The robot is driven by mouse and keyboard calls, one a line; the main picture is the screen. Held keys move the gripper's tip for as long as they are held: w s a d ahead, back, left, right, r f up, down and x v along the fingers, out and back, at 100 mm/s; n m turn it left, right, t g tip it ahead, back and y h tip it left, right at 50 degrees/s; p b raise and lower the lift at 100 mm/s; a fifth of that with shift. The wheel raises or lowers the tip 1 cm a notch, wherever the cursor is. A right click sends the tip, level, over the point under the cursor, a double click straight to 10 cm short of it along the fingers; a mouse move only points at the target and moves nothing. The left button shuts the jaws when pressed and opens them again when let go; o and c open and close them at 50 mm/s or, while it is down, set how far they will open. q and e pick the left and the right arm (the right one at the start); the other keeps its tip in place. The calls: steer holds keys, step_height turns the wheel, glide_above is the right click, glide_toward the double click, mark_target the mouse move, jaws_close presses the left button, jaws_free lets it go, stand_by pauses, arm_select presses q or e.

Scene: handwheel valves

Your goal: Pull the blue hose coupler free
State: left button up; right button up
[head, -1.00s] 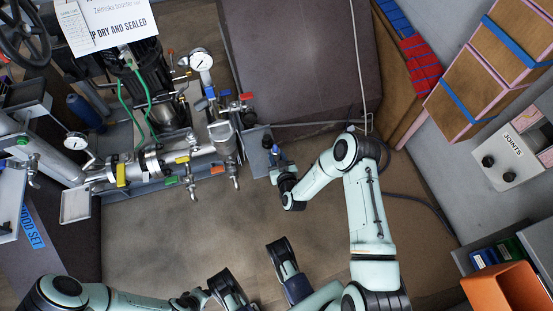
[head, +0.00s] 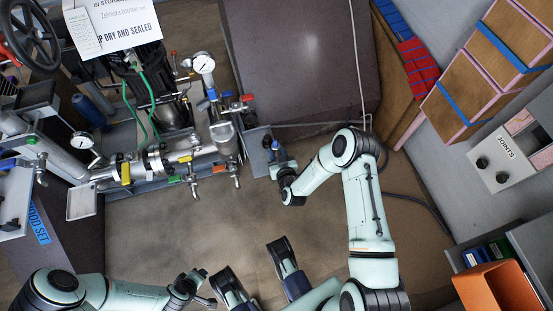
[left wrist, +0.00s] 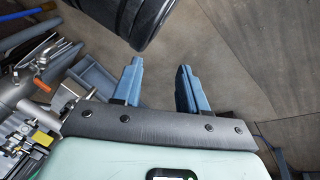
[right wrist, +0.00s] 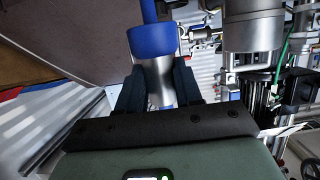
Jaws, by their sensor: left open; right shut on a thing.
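The blue hose coupler (right wrist: 153,42) is a blue collar on a silver metal body, with a blue hose running up from it in the right wrist view. My right gripper (right wrist: 158,92) is shut on the silver body, below the blue collar. In the head view the coupler's blue part (head: 275,146) shows small beside a grey plate at the right end of the pipework; whether it is still joined there cannot be told. My left gripper (head: 194,282) is away near the bottom of the head view. Its fingers stand apart and empty in the left wrist view (left wrist: 160,88).
The pipework (head: 165,165) with gauges and coloured-handle valves stands on the left. A dark box (head: 295,60) is behind my right gripper. Brown boxes (head: 462,100) and an orange bin (head: 497,290) are on the right. The floor (head: 185,235) in the middle is clear.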

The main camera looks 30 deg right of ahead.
mark_target(276, 147)
steer(key=shift+r, duration=0.45)
arm_select(q)
steer(key=shift+s+d+r+p, duration=0.4)
steer(key=shift+s+r+p, duration=0.1)
steer(key=shift+r, duration=0.2)
steer(key=shift+s+d+r+p, duration=0.4)
steer(key=shift+r+p, duration=0.1)
steer(key=shift+r, duration=0.15)
arm_select(e)
steer(key=shift+r, duration=1.1)
